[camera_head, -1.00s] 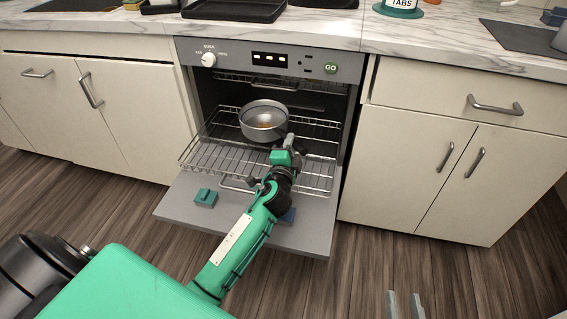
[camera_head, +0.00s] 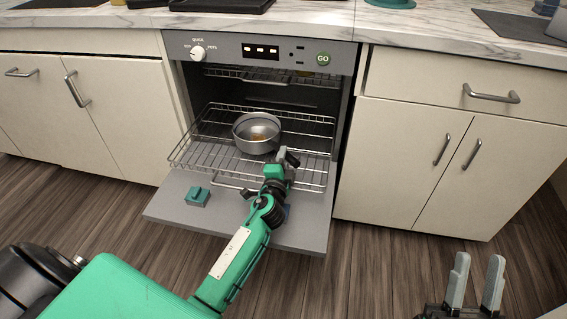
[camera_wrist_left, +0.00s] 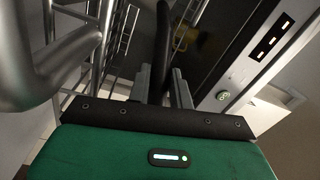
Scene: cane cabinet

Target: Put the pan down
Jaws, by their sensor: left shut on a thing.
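The round grey metal pan (camera_head: 257,133) is at the oven's pulled-out wire rack (camera_head: 205,150), with a small brownish thing inside. I cannot tell whether its bottom touches the rack. My left gripper (camera_head: 287,158) is at the pan's front right side. In the left wrist view its two fingers (camera_wrist_left: 161,85) are shut on a black bar, which looks like the pan's handle (camera_wrist_left: 164,40). The pan's handle is hidden behind the gripper in the head view. My right gripper (camera_head: 477,283) is open and empty at the lower right, over the floor.
The oven door (camera_head: 170,208) is folded down flat, with a small teal block (camera_head: 197,197) on its left. The oven's control panel (camera_head: 262,51) is above. White cabinets (camera_head: 120,120) flank both sides. The marble counter (camera_head: 330,25) holds dark trays (camera_head: 217,7). Bare rack lies around the pan.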

